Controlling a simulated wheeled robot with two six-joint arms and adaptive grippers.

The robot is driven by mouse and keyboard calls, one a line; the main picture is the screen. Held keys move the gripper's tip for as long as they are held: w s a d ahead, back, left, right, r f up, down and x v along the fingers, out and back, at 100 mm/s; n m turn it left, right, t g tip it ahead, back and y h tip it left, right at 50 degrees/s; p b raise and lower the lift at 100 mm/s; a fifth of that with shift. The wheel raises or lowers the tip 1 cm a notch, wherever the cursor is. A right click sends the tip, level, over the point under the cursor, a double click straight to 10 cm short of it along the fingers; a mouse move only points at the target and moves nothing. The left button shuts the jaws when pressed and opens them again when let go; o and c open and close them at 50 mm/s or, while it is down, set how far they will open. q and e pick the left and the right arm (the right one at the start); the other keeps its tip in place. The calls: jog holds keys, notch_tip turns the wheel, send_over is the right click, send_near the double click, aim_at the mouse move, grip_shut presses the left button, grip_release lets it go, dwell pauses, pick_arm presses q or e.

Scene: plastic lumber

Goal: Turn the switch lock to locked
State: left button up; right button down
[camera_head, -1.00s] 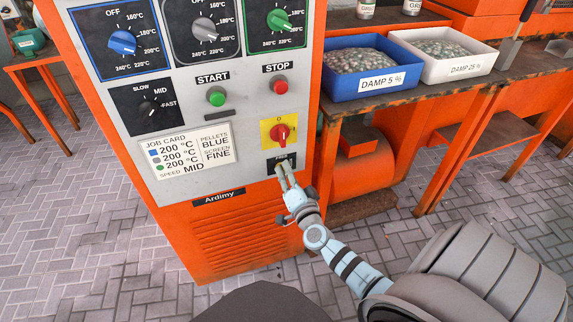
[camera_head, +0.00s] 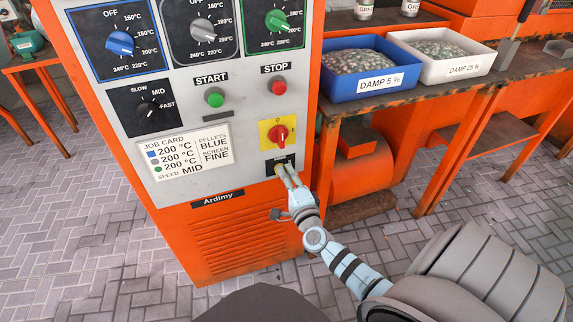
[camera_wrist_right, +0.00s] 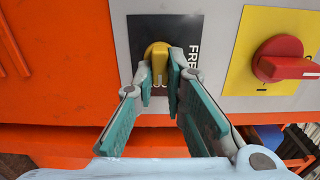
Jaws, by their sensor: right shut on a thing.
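The switch lock is a small black plate (camera_head: 270,163) low on the machine's grey panel. It also shows in the right wrist view (camera_wrist_right: 145,28), with a yellow knob (camera_wrist_right: 157,54) at its middle. The word FREE stands sideways to the right of the knob there; other lettering below it is mostly covered. My right gripper (camera_wrist_right: 160,68) is shut on the yellow knob, one finger on each side. In the head view the right gripper (camera_head: 284,172) covers part of the plate. I cannot tell exactly which mark the knob points to. My left gripper is not in view.
A red rotary switch (camera_head: 281,134) on a yellow plate sits just above the lock. Green START (camera_head: 215,97) and red STOP (camera_head: 278,86) buttons are higher up. A bench (camera_head: 400,113) with blue (camera_head: 342,87) and white (camera_head: 472,70) bins stands right of the machine.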

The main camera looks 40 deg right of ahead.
jog(key=shift+r, duration=0.2)
jog(key=c, duration=1.6)
grip_release()
jog(key=shift+c, duration=0.2)
jog(key=shift+w+f, duration=0.1)
jog(key=v, duration=1.2)
